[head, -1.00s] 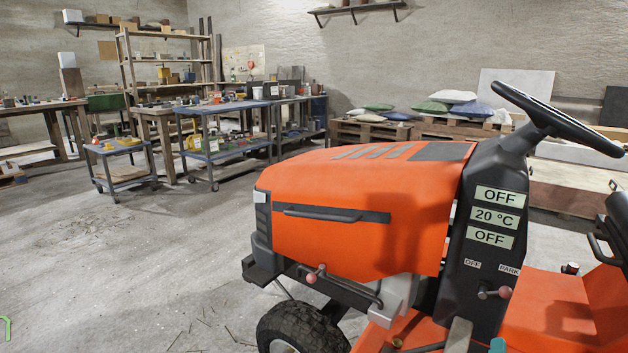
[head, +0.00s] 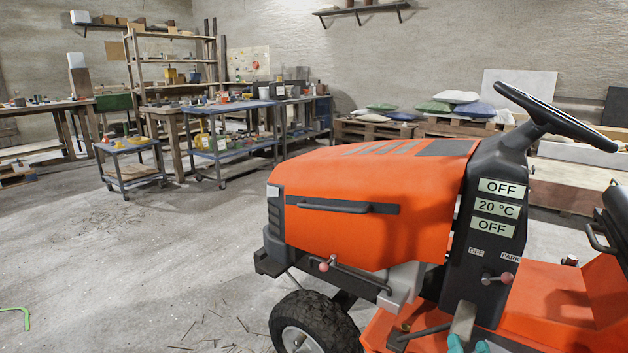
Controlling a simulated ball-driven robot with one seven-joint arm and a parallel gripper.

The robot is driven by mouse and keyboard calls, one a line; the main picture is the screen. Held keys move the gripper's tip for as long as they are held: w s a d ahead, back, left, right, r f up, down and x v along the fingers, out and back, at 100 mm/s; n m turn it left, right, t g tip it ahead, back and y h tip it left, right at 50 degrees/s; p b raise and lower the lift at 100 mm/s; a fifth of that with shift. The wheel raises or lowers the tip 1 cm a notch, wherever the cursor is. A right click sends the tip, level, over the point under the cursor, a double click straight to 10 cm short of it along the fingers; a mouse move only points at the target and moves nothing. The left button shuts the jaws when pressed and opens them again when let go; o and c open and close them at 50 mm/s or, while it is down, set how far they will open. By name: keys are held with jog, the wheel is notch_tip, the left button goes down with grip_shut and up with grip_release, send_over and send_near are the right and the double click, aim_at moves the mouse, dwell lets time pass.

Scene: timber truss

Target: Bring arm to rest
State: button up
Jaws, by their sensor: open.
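Two teal tips, which I take to be my gripper (head: 468,345), show at the bottom edge of the head view, with a gap between them and nothing seen in it. They appear in front of the lower part of an orange ride-on mower (head: 370,220), near its grey pedal-like bar (head: 463,318). The rest of my gripper and arm is out of the picture. I cannot tell whether the tips touch the mower.
The mower has a black steering wheel (head: 555,115), a dash lever (head: 497,279) and a front wheel (head: 310,325). A blue cart (head: 235,152) and workbenches stand at the back left. Pallets (head: 375,130) carry sacks. The left floor is mostly clear, with a green bent line (head: 25,318).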

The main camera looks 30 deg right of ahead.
jog(key=w+a+f+n+t+y, duration=0.1)
jog(key=w+a+n+t+y, duration=0.15)
jog(key=a+n+y, duration=0.5)
jog(key=w+a+f+n+t+y, duration=0.1)
jog(key=w+a+n+y, duration=0.3)
jog(key=n, duration=0.6)
jog(key=s+a+f+n+g+y, duration=0.3)
jog(key=a+f+n+g+y, duration=0.35)
jog(key=a+n, duration=0.6)
jog(key=s+d+f+n+g+h, duration=0.1)
jog(key=s+f+n+g+h, duration=0.1)
jog(key=s+f+n+g, duration=0.5)
jog(key=s+n+g+h, duration=0.2)
jog(key=s+n+g, duration=0.2)
jog(key=s+n, duration=0.6)
notch_tip(320, 180, up, 28)
jog(key=p, duration=2.8)
jog(key=shift+s+d+n, duration=0.3)
